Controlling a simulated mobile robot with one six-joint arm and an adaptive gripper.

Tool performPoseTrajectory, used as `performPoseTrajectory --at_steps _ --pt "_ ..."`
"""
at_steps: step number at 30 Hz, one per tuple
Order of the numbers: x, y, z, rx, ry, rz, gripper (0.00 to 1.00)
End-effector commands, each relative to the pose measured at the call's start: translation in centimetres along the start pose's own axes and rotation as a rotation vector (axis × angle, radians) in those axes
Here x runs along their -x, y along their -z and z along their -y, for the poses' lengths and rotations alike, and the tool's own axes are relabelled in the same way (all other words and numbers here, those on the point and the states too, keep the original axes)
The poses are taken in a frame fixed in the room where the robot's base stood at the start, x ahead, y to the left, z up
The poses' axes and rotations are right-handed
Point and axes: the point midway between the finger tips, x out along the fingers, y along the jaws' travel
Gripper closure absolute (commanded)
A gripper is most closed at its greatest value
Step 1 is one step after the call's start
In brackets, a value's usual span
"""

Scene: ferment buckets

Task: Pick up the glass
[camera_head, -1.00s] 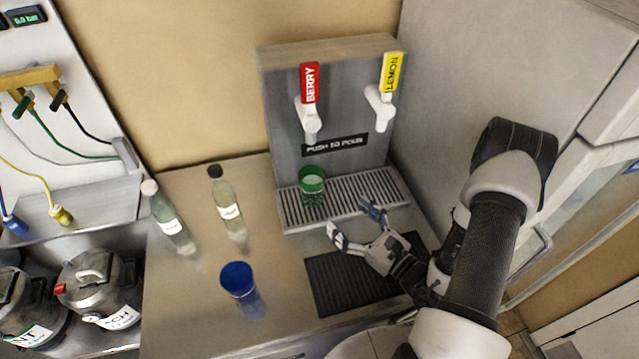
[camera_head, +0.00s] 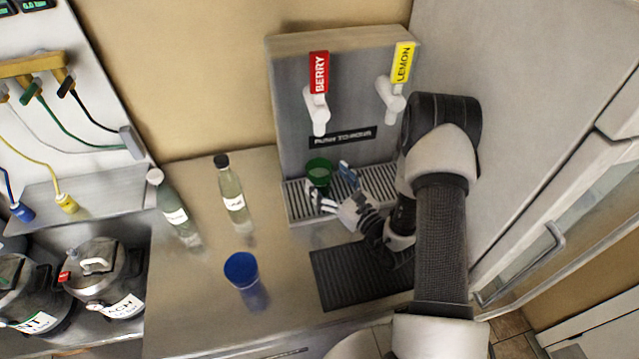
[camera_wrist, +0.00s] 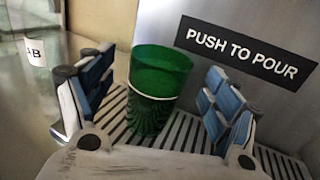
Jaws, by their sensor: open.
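A green glass (camera_head: 319,172) stands upright on the slatted drip tray (camera_head: 374,184) of the drink dispenser, below the berry tap. In the wrist view the green glass (camera_wrist: 156,88) is between the two blue-padded fingers, with space visible on both sides. My gripper (camera_head: 335,187) is open and empty, right in front of the glass; it also shows in the wrist view (camera_wrist: 150,100). In the head view the fingers hide the lower part of the glass. A blue cup (camera_head: 242,270) stands on the counter at the front left.
The dispenser (camera_head: 345,105) has a red berry tap (camera_head: 318,95) and a yellow lemon tap (camera_head: 396,85) above the tray. Two bottles (camera_head: 230,195) (camera_head: 178,212) stand on the counter to the left. A black ribbed mat (camera_head: 345,275) lies in front.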

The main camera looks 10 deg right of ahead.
Motion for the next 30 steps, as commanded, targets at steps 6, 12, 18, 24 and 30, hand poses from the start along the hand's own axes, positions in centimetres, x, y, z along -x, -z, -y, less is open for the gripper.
performPoseTrajectory --at_steps 6,12,18,24,30 --pt "-3.3 -0.1 -0.1 0.003 -0.003 0.002 0.19" --pt "-4.1 -0.1 0.0 0.000 -0.001 0.000 0.19" --pt "-4.1 -0.1 0.0 0.000 -0.001 0.000 0.23" --pt "-4.0 -0.1 0.0 0.000 -0.001 0.000 0.37" --pt "-4.0 -0.1 0.0 0.000 -0.001 0.000 0.50"
